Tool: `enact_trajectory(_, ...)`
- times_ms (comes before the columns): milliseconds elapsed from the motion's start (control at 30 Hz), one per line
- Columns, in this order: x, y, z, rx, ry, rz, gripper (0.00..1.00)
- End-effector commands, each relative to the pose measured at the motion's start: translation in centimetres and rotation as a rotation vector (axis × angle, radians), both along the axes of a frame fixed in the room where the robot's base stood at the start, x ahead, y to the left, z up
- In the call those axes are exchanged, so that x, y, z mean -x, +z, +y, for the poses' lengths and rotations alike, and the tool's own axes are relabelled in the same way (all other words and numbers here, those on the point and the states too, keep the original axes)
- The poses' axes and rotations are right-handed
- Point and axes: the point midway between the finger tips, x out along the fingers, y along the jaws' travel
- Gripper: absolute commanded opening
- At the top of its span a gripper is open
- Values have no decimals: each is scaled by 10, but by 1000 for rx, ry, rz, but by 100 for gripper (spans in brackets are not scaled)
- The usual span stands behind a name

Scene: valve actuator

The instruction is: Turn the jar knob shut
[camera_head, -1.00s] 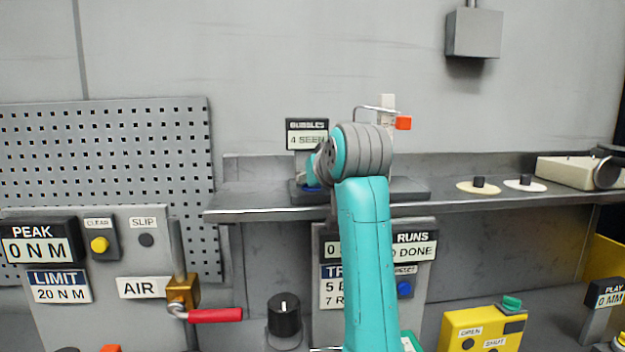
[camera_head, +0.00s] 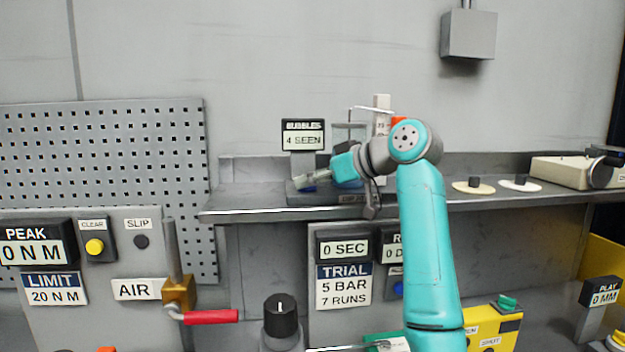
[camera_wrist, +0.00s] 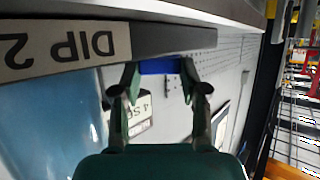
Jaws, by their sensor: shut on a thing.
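The jar knob (camera_wrist: 160,66) is a small blue piece on the side of a dark base strip labelled DIP (camera_wrist: 65,45) in the wrist view. My gripper (camera_wrist: 160,74) has its two fingertips on either side of the knob and is shut on it. In the head view my gripper (camera_head: 312,181) reaches leftward to the front of the jar's dark base on the shelf; the knob is mostly hidden there. The clear jar (camera_head: 348,134) stands behind my wrist, partly covered. A BUBBLES counter (camera_head: 303,134) reading 4 SEEN stands left of the jar.
The steel shelf (camera_head: 250,213) runs under the jar. A panel (camera_head: 343,287) showing 0 SEC and TRIAL hangs below it. A black dial (camera_head: 281,315), a red-handled AIR valve (camera_head: 210,317) and a yellow box (camera_head: 490,322) sit lower. The shelf right of my arm is clear up to two pale discs.

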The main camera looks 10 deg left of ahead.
Motion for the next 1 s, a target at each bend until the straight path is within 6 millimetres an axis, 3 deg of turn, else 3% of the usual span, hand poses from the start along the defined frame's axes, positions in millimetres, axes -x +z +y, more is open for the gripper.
enact_trajectory(467,-1,-1,0,1,15,0,9)
enact_trajectory(500,-1,-1,0,1,15,0,48)
enact_trajectory(600,-1,-1,0,1,15,0,69)
enact_trajectory(1000,-1,0,-1,1,5,-1,69)
